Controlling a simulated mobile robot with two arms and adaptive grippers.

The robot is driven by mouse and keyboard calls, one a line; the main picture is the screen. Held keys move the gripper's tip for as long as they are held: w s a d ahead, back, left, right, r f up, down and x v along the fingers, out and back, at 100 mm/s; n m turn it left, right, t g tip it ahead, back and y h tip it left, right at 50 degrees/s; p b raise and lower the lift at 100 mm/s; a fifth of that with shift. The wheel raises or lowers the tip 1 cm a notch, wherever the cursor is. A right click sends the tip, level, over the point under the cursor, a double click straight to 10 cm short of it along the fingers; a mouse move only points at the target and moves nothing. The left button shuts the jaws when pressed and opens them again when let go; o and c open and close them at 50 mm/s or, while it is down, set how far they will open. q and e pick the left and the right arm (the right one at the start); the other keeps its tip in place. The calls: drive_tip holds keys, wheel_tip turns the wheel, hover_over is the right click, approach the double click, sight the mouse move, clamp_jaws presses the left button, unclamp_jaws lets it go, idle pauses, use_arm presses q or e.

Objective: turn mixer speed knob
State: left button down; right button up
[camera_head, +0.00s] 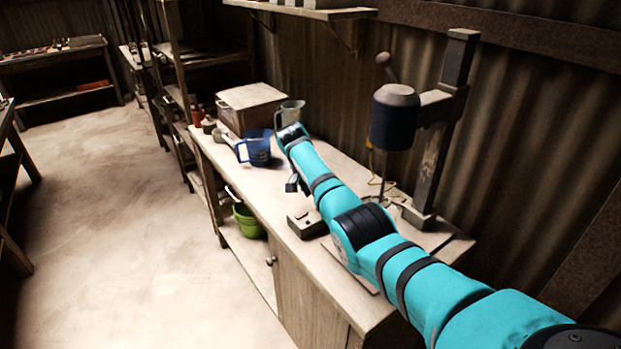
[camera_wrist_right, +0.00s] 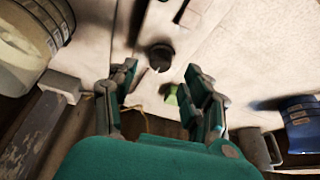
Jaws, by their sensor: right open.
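The mixer (camera_head: 394,118) is a dark cylindrical motor on an upright post at the right of the bench, with a thin shaft hanging below it. In the right wrist view a dark round knob-like thing (camera_wrist_right: 160,57) shows beyond the gap between my right fingers. My right gripper (camera_wrist_right: 158,74) is open and empty, apart from it as far as I can tell. My arm mostly hides the gripper in the head view. My left gripper is not in view.
A blue jug (camera_head: 257,147), a grey metal jug (camera_head: 291,113) and a wooden crate (camera_head: 252,106) stand at the bench's far end. A green bucket (camera_head: 248,221) sits on the lower shelf. The corrugated wall closes off the back; open floor (camera_head: 130,220) lies left.

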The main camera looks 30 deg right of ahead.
drive_tip(key=v, duration=0.8)
drive_tip(key=shift+r, duration=0.2)
drive_tip(key=shift+a, duration=0.1)
